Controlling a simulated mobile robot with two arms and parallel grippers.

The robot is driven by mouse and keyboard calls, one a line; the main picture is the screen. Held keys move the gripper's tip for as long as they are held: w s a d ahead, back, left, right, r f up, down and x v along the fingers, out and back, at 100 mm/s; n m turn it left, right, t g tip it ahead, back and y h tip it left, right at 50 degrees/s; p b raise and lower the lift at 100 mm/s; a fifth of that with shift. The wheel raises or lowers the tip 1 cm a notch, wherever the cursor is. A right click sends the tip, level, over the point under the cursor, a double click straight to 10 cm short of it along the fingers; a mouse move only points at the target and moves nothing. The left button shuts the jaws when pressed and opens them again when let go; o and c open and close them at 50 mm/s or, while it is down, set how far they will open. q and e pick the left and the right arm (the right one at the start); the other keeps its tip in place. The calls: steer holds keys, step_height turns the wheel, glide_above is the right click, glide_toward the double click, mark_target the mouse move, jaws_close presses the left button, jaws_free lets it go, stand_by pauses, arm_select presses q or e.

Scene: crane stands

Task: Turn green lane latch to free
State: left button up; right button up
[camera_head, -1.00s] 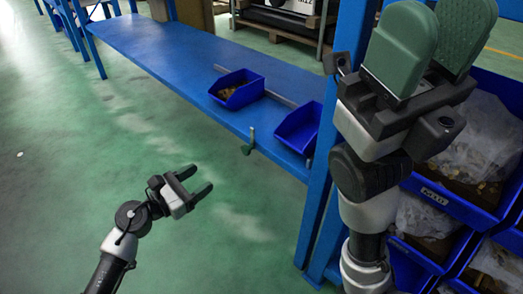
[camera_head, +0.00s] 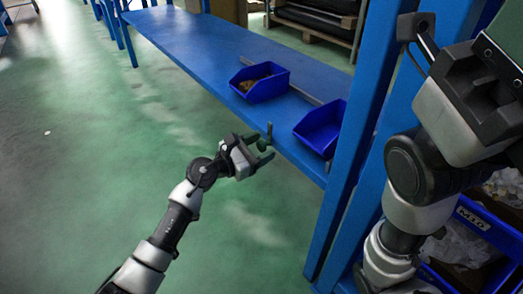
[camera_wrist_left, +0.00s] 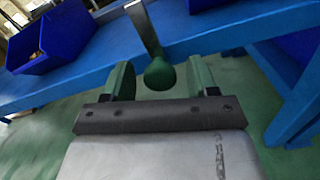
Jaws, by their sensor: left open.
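The green lane latch is a flat metal lever with a rounded green knob (camera_wrist_left: 160,75) at its lower end. It hangs at the front edge of the blue shelf; its lever shows in the head view (camera_head: 269,130). My left gripper (camera_head: 259,149) is open at the latch. In the left wrist view its two green-padded fingers (camera_wrist_left: 161,80) stand on either side of the knob, with gaps visible on both sides. My right gripper is only partly in view at the upper right, with a piece of green finger (camera_head: 507,42); its opening is cut off.
The blue shelf (camera_head: 195,50) carries a blue bin with brownish contents (camera_head: 258,84) and a blue bin at its right (camera_head: 320,128). A blue upright post (camera_head: 345,160) stands right of the latch. Green floor left of the shelf is clear.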

arm_select(q)
steer(key=shift+w+d, duration=0.15)
steer(key=shift+d, duration=0.1)
